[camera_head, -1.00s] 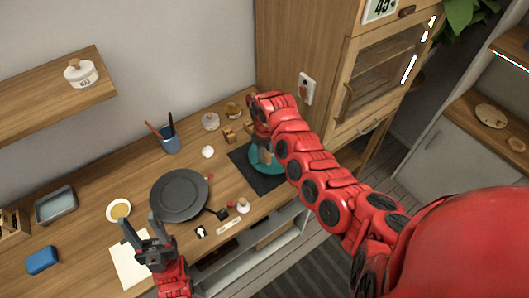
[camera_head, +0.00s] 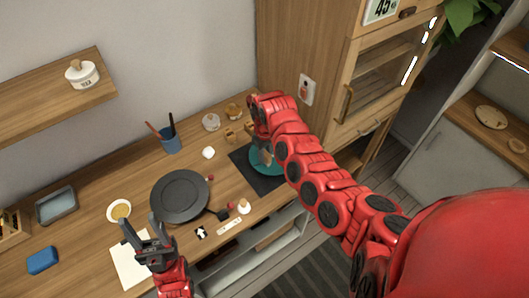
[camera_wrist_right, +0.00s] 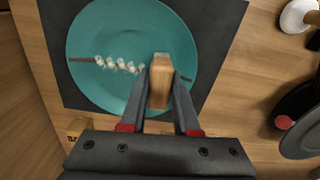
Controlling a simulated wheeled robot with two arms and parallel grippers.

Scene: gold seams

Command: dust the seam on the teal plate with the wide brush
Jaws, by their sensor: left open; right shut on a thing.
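The teal plate (camera_wrist_right: 110,95) lies on a dark mat (camera_wrist_right: 215,20) and fills much of the right wrist view; it also shows in the head view (camera_head: 275,168), partly behind my right arm. A dark seam crosses the plate, with a row of whitish dabs (camera_wrist_right: 118,65) along its left and middle part. My right gripper (camera_wrist_right: 160,85) is shut on a wooden-handled tool (camera_wrist_right: 160,80), likely the wide brush, held over the plate's seam. Its bristles are hidden beneath the handle, so contact cannot be told. My left gripper (camera_head: 145,228) is open and empty above the table's front left.
A dark grey plate (camera_head: 180,195) lies left of the mat. A blue cup with brushes (camera_head: 170,142), small jars (camera_head: 211,122), a yellow-filled bowl (camera_head: 119,211), a white sheet (camera_head: 128,265) and a blue block (camera_head: 42,260) stand around the wooden table.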

